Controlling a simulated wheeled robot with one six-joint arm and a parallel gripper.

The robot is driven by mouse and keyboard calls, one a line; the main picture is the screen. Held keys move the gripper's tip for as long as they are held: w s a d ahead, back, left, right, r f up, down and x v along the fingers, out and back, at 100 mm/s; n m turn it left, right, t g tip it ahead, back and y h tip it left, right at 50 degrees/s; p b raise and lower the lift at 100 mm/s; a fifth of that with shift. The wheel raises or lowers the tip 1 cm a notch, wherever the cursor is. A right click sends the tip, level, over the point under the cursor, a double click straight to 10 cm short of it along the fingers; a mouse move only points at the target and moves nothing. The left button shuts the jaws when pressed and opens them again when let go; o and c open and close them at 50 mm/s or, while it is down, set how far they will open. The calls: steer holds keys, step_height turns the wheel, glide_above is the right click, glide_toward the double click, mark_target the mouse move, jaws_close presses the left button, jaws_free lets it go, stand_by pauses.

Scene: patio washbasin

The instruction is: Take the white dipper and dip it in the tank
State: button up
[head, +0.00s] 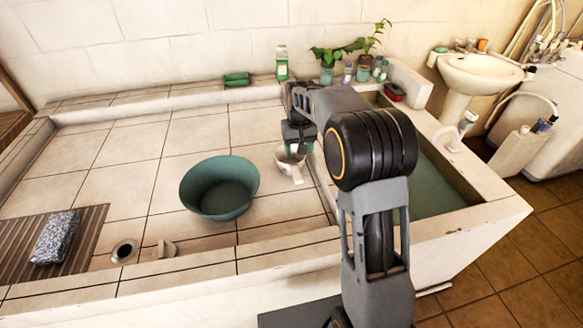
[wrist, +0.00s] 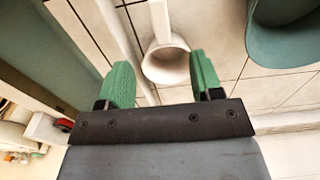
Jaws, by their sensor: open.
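The white dipper (head: 291,163) sits on the tiled ledge, right of the green basin, with its handle pointing toward the front. In the wrist view the dipper's round cup (wrist: 166,62) lies between my green fingertips, with its handle running to the top edge. My gripper (head: 293,148) is open above the dipper; in the wrist view its two fingers (wrist: 160,80) stand apart with space on both sides of the cup. The water tank (head: 437,187) lies to the right, partly hidden behind my arm.
A green basin (head: 219,188) stands left of the dipper. A low tiled rim separates the ledge from the tank. A bottle (head: 282,63) and potted plants (head: 327,72) stand along the back. A patterned block (head: 55,238) lies at the far left. The tiles between are clear.

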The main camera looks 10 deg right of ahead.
mark_target(297, 173)
steer(key=w+f, duration=0.1)
steer(key=f, duration=0.1)
steer(key=w+f, duration=0.1)
steer(key=f, duration=0.1)
steer(key=shift+w, duration=0.2)
step_height(297, 173, down, 7)
steer(key=shift+r, duration=0.2)
steer(key=shift+s+d+f, duration=0.1)
steer(key=shift+f, duration=2.95)
steer(key=shift+c, duration=0.3)
jaws_close()
